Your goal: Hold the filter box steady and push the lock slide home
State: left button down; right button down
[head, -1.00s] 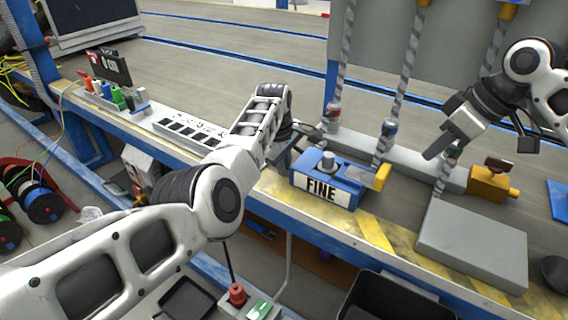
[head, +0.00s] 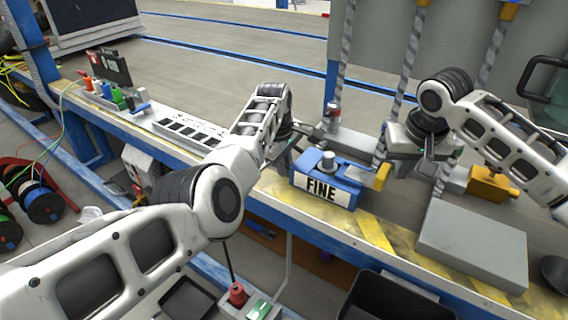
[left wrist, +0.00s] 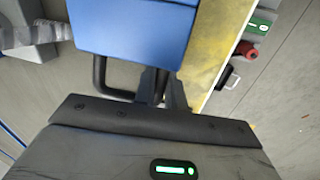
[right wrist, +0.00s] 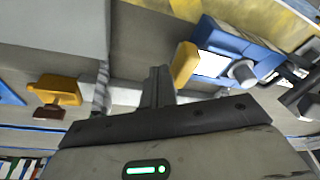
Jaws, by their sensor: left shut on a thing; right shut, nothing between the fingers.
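The blue filter box (head: 333,173), labelled FINE, sits upright on the bench with a grey knob on top. The yellow lock slide (head: 382,177) sticks out of its right side; it also shows in the right wrist view (right wrist: 185,64). My left gripper (head: 287,157) is at the box's left side, shut on its dark handle, which shows in the left wrist view (left wrist: 101,76). My right gripper (right wrist: 160,74) is shut and empty, its tips just beyond the outer end of the yellow slide. In the head view its fingers are mostly hidden; I cannot tell whether they touch the slide.
A grey block (head: 472,245) lies at the front right, and a yellow clamp-like part (head: 492,184) stands behind it. Twisted grey cables (head: 399,90) hang behind the box. A black bin (head: 400,300) is below the bench's front edge.

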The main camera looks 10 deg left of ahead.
aim_at(385, 172)
jog(key=shift+f, duration=1.85)
jog(key=shift+w+a, duration=0.25)
jog(key=shift+a, duration=0.35)
jog(key=shift+w+a, duration=0.25)
jog(key=shift+a, duration=0.35)
jog(key=shift+w+a, duration=0.25)
jog(key=shift+a, duration=0.35)
dwell(0.6)
jog(key=shift+d, duration=0.2)
dwell(0.4)
jog(key=shift+s+d+r, duration=0.1)
jog(key=shift+s+d, duration=0.3)
jog(key=shift+d, duration=0.45)
notch_tip(385, 172, up, 8)
dwell(0.4)
pick_arm(q)
jog(key=c, duration=1.4)
grip_release()
jog(key=shift+o, duration=0.2)
jog(key=shift+r, duration=0.15)
